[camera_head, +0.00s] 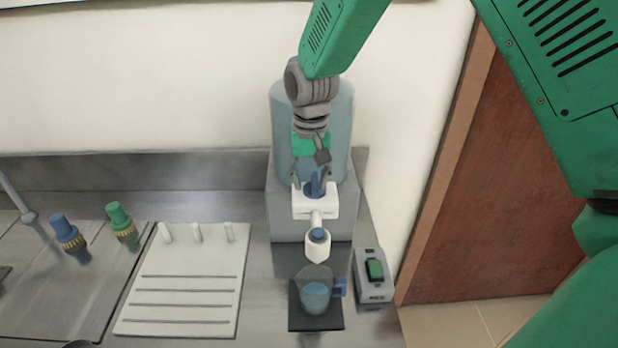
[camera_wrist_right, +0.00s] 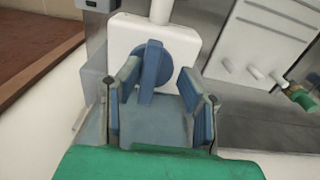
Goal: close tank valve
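The tank (camera_head: 342,110) is a translucent blue-grey cylinder on a grey base against the wall. A blue valve (camera_head: 317,186) sits on the white block (camera_head: 302,209) in front of it. In the right wrist view the valve (camera_wrist_right: 153,68) is a round blue knob with a flat upright lever. My right gripper (camera_head: 312,168) is at the valve in the head view. In the right wrist view the gripper (camera_wrist_right: 162,92) is open, with blue-padded fingers spread to either side of the lever. I cannot tell whether either finger touches the valve. My left gripper is not in view.
Below the white spout (camera_head: 317,246) a glass mug (camera_head: 315,298) stands on a dark pad. A grey switch box (camera_head: 369,291) with a green switch is to its right. A white ribbed board (camera_head: 184,284) and blue and green taps (camera_head: 120,222) are to the left.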

